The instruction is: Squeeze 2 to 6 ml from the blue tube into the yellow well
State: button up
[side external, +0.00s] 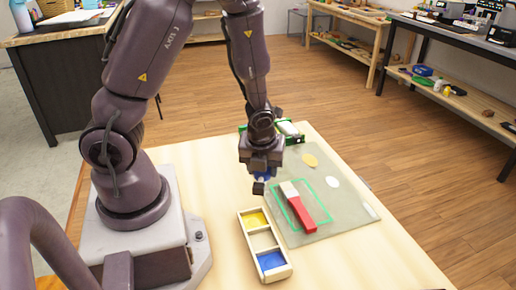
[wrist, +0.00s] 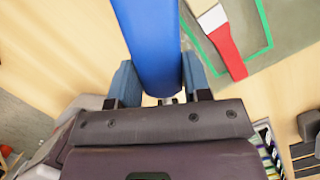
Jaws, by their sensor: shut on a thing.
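My gripper (side external: 261,178) is shut on the blue tube (wrist: 150,40), and one finger shows on each side of it in the wrist view (wrist: 158,82). In the side view only a small blue part of the tube (side external: 264,176) shows between the dark fingers. My gripper is above the table, behind the far end of a pale wooden palette. The yellow well (side external: 254,220) is at the far end of that palette. A cream middle well (side external: 263,241) and a blue well (side external: 271,261) follow it. The tube's outlet end is not clear in either view.
A red-handled brush (side external: 302,213) lies across a green outline (side external: 321,205) on a grey mat (side external: 345,213), right of the palette. A green holder (side external: 298,133) stands behind my gripper.

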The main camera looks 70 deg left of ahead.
jog(key=shift+s+d+f+m, duration=0.1)
jog(key=shift+s+d+m, duration=0.1)
jog(key=shift+d, duration=0.2)
jog(key=shift+s+d+f+m, duration=0.1)
jog(key=shift+s+d+m, duration=0.1)
jog(key=shift+d, duration=0.15)
jog(key=shift+s+a+r+t+y, duration=0.1)
jog(key=shift+a+r+t+y, duration=0.1)
jog(key=shift+a+t+y, duration=0.1)
jog(key=shift+s+a+r+n, duration=0.15)
jog(key=shift+a+n, duration=0.15)
jog(key=shift+a, duration=0.3)
jog(key=shift+w+d+y, duration=0.1)
jog(key=shift+w+y, duration=0.2)
jog(key=shift+f, duration=3)
jog(key=shift+o, duration=0.5)
jog(key=c, duration=0.4)
